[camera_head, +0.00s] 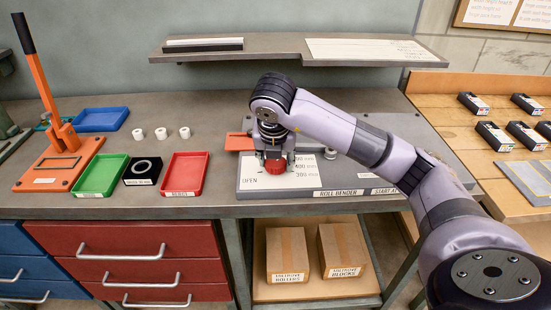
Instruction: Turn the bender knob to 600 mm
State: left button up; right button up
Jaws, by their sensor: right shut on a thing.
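The roll bender board (345,181) is a grey plate on the bench, with a "ROLL BENDER" label on its front edge. Printed mm marks (331,191) run up its face, the lowest reading about 300; the upper ones are partly covered by my arm. The red bender knob (276,167) sits at the board's left part. My right gripper (275,163) points down over the knob, shut on it, and hides its top. An orange part (238,142) shows behind the gripper. I cannot read the knob's setting. My left gripper is not in view.
White rings (161,133) stand behind. A shelf (300,49) hangs above. Boxes (287,254) sit below the bench.

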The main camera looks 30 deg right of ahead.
jog(key=o, duration=1.2)
jog(key=shift+c, duration=0.2)
jog(key=shift+r, duration=0.2)
jog(key=v, duration=1.1)
jog(key=shift+s+r, duration=0.2)
jog(key=shift+r, duration=0.05)
